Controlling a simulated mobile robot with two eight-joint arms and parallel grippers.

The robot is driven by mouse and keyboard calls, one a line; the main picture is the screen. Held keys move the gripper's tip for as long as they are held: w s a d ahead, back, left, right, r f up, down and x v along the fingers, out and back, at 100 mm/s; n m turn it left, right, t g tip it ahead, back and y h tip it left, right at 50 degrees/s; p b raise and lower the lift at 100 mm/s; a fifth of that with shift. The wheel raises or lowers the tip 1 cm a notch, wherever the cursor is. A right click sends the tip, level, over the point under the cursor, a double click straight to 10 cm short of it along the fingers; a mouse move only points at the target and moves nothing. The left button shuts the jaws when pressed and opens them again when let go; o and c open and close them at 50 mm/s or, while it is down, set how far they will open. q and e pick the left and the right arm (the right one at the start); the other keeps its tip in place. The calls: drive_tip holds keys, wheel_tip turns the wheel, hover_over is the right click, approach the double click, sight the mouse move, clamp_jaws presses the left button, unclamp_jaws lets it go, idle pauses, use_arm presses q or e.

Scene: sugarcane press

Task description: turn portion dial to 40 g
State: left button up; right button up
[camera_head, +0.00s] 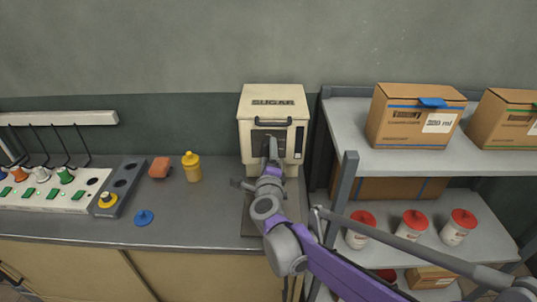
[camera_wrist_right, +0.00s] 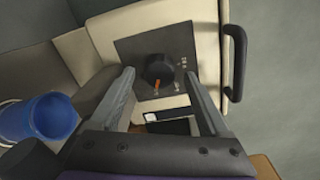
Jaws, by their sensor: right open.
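The cream dispenser marked SUGAR (camera_head: 250,132) stands at the back of the counter. My right gripper (camera_head: 269,150) is in front of its face and hides the dial in the head view. In the right wrist view the black portion dial (camera_wrist_right: 160,69) sits on a dark plate (camera_wrist_right: 135,48), with an orange pointer mark toward the lower edge of the picture. The scale marks beside it are too small to read. My right gripper's open fingers (camera_wrist_right: 161,76) are on either side of the dial; I cannot tell whether they touch it. My left gripper is out of view.
A black handle (camera_wrist_right: 235,62) is on the dispenser. A blue container (camera_wrist_right: 52,118) is at the wrist view's left. A yellow bottle (camera_head: 192,170), orange block (camera_head: 160,167) and blue lid (camera_head: 144,217) are left on the counter. A shelf (camera_head: 420,160) with boxes and red-lidded jars stands right.

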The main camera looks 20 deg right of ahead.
drive_tip(key=v, duration=1)
drive_tip(key=shift+s, duration=0.4)
drive_tip(key=s+a+f+n+g+y+p, duration=0.1)
drive_tip(key=s+a+n+g+y+p, duration=0.25)
drive_tip(key=n, duration=0.55)
drive_tip(key=s+a+f+n+g+y+b, duration=0.1)
drive_tip(key=s+a+f+n+y, duration=0.1)
drive_tip(key=s+n+y, duration=0.55)
drive_tip(key=s+d+f+n+g+h+p, duration=0.1)
drive_tip(key=s+d+f+n+g+h, duration=0.2)
drive_tip(key=s, duration=0.3)
drive_tip(key=s+d+f+n+g+h+p, duration=0.1)
drive_tip(key=s+d+f+n+g+h, duration=0.2)
drive_tip(key=s+d+f+n+g, duration=0.1)
drive_tip(key=s+d+f+n, duration=0.1)
drive_tip(key=s+f, duration=0.1)
drive_tip(key=s, duration=0.1)
drive_tip(key=shift+d+f, duration=0.3)
drive_tip(key=shift+d, duration=0.1)
